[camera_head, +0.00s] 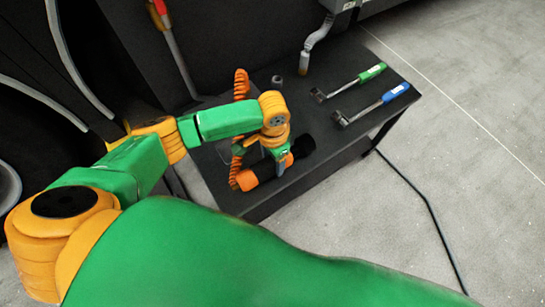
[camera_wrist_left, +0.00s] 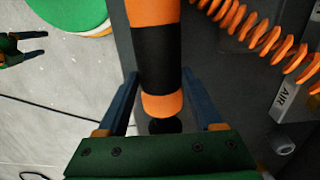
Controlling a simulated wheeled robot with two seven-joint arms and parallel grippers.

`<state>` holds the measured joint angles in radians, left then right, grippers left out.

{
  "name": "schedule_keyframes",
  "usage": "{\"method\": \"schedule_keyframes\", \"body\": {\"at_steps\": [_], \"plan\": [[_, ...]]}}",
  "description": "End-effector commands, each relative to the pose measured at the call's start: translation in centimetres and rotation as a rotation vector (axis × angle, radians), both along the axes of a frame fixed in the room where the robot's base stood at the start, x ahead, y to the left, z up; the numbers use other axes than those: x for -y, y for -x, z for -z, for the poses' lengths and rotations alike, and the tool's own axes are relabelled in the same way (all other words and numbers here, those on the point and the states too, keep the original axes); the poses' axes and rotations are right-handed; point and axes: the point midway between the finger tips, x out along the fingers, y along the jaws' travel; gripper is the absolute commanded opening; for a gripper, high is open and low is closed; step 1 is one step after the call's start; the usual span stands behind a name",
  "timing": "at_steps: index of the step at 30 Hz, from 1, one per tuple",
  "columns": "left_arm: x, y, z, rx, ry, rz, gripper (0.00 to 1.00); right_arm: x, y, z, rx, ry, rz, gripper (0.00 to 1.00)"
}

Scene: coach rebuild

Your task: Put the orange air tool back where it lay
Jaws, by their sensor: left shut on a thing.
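The orange air tool (camera_head: 247,180), a cylinder with orange and black bands, lies across the front part of the dark table. My left gripper (camera_head: 283,164) is shut on it, a finger on each side. In the left wrist view the air tool (camera_wrist_left: 160,62) runs lengthwise between the two blue fingers of the left gripper (camera_wrist_left: 161,84). I cannot tell whether it touches the table top. My right gripper (camera_wrist_left: 30,46) shows small at the upper left of the wrist view, its fingers apart and empty.
A coiled orange hose (camera_head: 240,85) rises beside the tool. A green-handled tool (camera_head: 372,72) and a blue-handled tool (camera_head: 394,92) lie at the table's right. The dark table (camera_head: 325,172) has bare room at its front right. A dark cable (camera_head: 412,188) crosses the floor.

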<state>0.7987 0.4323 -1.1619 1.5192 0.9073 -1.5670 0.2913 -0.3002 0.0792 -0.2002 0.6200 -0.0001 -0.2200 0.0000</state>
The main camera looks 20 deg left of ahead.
Motion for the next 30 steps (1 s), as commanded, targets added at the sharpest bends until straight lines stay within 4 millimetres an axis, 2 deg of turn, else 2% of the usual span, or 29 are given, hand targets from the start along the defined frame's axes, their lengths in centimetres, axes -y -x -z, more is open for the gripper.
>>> {"method": "schedule_keyframes", "body": {"at_steps": [14,15,17,18,25,30], "plan": [[0.0,0.1,0.1,-0.001,0.000,0.002,0.00,0.0,0.0,-0.3,0.000,0.001,0.000,0.74],[0.0,0.1,0.1,-0.002,0.001,0.002,0.79,0.0,0.0,-0.3,0.000,0.001,0.000,0.74],[0.0,0.1,0.1,-0.001,0.000,0.002,0.95,0.0,0.0,-0.3,0.000,0.001,0.000,0.74],[0.0,0.1,0.1,-0.001,0.000,0.002,1.00,0.0,0.0,-0.3,0.000,0.001,0.000,0.74],[0.0,0.1,-0.1,-0.003,-0.001,0.001,1.00,0.1,0.0,-0.4,0.000,0.001,0.000,0.74],[0.0,-0.1,-3.8,0.000,0.000,0.002,1.00,0.1,0.0,-2.0,0.000,0.001,0.000,0.74]]}}
